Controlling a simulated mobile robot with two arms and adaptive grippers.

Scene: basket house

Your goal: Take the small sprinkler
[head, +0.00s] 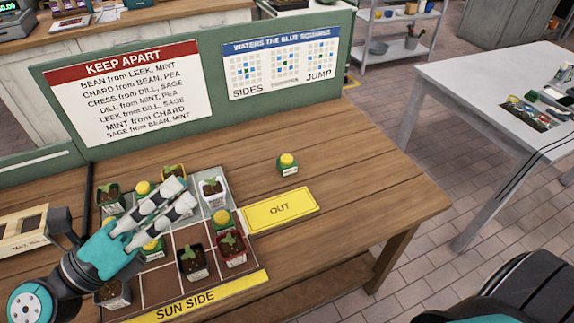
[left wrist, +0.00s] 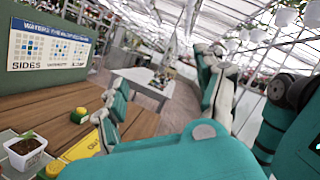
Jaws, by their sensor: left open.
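A small green sprinkler with a yellow top (head: 287,164) stands alone on the wooden table, just behind the yellow OUT card (head: 281,210). It also shows in the left wrist view (left wrist: 79,116). More green and yellow sprinklers stand in the planting grid, among them one at the back (head: 142,188), one beside the white pot (head: 223,219) and one near the middle (head: 153,248). Which one is called small, I cannot tell. My left gripper (head: 179,195) is open over the grid, apart from the lone sprinkler and left of it. It hides part of the grid. My right gripper is out of view.
Seedling pots crowd the grid, including a white one (head: 212,193), a red one (head: 231,248) and a black one (head: 192,262). A KEEP APART sign (head: 130,88) and a watering chart (head: 284,65) stand behind. The table's right side is clear.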

